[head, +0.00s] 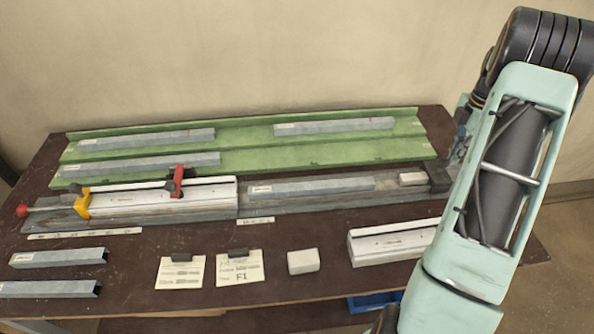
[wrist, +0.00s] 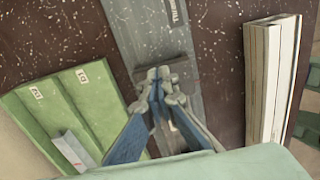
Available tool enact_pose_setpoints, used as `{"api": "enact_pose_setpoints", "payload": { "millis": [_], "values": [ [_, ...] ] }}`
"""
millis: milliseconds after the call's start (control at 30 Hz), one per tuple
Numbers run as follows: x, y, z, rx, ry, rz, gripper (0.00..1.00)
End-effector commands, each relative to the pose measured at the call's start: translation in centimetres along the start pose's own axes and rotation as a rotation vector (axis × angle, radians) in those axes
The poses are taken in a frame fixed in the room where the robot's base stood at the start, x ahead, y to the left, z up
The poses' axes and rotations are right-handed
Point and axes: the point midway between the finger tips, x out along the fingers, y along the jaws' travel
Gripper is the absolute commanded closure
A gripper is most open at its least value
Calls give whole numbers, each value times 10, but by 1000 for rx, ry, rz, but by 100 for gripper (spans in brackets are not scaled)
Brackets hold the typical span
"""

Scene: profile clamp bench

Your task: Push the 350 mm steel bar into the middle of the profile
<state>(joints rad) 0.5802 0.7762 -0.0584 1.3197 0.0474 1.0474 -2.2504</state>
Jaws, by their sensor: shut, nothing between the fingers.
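A grey steel bar (head: 310,187) with a small label lies in the grey bed, to the right of the white profile (head: 165,196) and in line with it; its length is not readable. The white profile is held near a yellow clamp (head: 82,203) and a red clamp (head: 177,182). My gripper (head: 455,165) is at the right end of the bed, partly hidden by my arm. In the wrist view my gripper (wrist: 160,78) is shut and empty, pointing down over the grey bed (wrist: 140,28) next to a dark block (wrist: 175,72). Contact cannot be told.
A pale block (head: 412,178) sits in the bed right of the bar. A green rack (head: 330,150) with several steel bars stands behind. A second white profile (head: 390,243) lies front right. Cards (head: 240,268), a white block (head: 303,261) and bars (head: 58,258) lie in front.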

Motion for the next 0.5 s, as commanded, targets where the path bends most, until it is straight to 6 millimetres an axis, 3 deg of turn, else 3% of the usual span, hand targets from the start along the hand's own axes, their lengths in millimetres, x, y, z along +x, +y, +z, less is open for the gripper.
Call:
{"api": "enact_pose_setpoints", "payload": {
  "millis": [500],
  "values": [
    [0,1,-41,-3,1,1,100]
  ]
}}
